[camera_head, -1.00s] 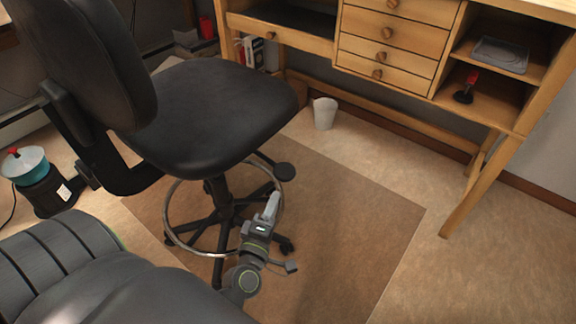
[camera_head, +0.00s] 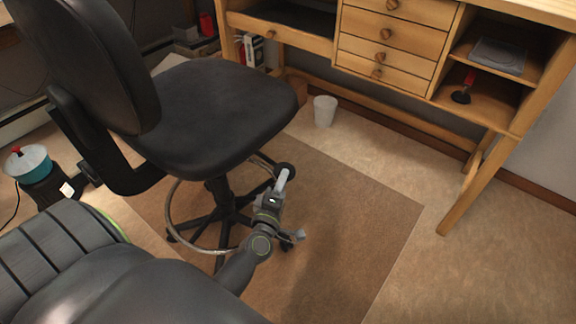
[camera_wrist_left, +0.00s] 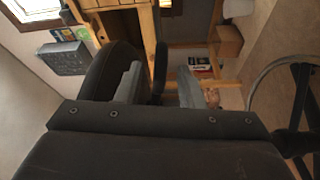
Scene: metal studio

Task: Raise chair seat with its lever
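The black office chair's seat (camera_head: 215,110) and tilted-up backrest (camera_head: 95,65) fill the left of the head view. Its lever (camera_head: 285,170) ends in a dark paddle below the seat's right side. My left gripper (camera_head: 281,181) is just beneath that paddle, partly overlapping it. In the left wrist view my left gripper (camera_wrist_left: 160,83) has its two grey fingers spread apart. The dark lever (camera_wrist_left: 158,58) shows between them in the picture; I cannot tell whether they touch it. The dark seat (camera_wrist_left: 108,70) is partly hidden behind one finger. My right gripper is not in view.
The chair's foot ring (camera_head: 172,222) surrounds its base close to my left arm. A wooden desk (camera_head: 400,85) stands at the back right, with a white bin (camera_head: 325,111) beneath. The brown mat (camera_head: 350,220) has free room on the right.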

